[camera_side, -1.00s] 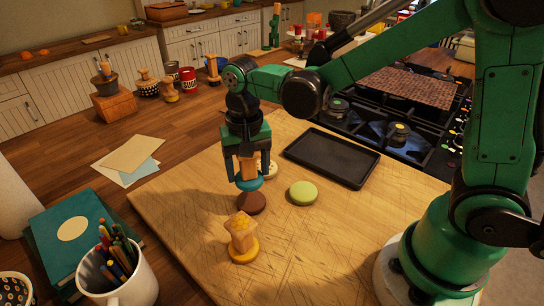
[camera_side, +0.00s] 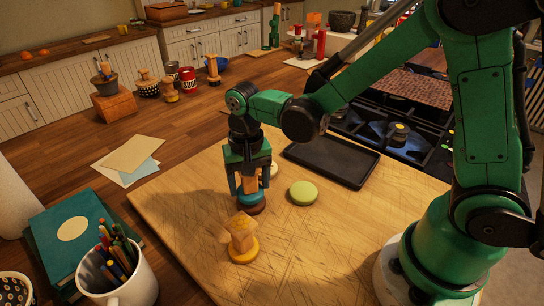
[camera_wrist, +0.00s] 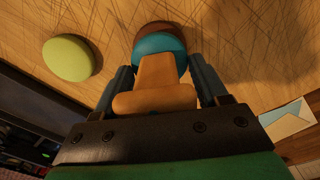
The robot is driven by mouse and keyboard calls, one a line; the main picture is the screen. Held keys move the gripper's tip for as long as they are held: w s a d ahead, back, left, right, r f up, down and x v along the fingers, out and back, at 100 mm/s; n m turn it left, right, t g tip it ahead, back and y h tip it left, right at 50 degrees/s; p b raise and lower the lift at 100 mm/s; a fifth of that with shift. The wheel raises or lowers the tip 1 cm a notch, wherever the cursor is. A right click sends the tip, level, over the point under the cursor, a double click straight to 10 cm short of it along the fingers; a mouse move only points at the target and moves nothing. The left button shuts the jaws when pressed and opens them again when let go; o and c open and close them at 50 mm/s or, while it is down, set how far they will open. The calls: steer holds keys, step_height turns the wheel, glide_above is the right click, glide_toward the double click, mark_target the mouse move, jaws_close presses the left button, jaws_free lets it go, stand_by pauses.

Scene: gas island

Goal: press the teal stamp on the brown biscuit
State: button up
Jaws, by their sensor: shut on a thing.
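My gripper (camera_side: 250,184) is shut on the wooden handle of the teal stamp (camera_side: 251,197), which stands upright on the cutting board's left-centre area. The brown biscuit (camera_side: 250,209) lies directly under the stamp, and the teal base appears to touch its top. In the wrist view the wooden handle sits between my fingers, with the teal stamp (camera_wrist: 160,44) beyond it and the brown biscuit (camera_wrist: 160,27) showing as a rim past the teal edge. Most of the biscuit's top is hidden.
A green biscuit (camera_side: 303,192) lies to the right. A yellow stamp with a wooden handle (camera_side: 241,240) stands in front. A pale biscuit (camera_side: 273,168) is partly hidden behind my gripper. A black tray (camera_side: 332,158) lies at the back right. The cutting board's (camera_side: 330,250) front right is clear.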

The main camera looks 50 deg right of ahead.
steer(key=shift+f, duration=0.7)
stand_by(0.9)
steer(key=shift+r, duration=3.55)
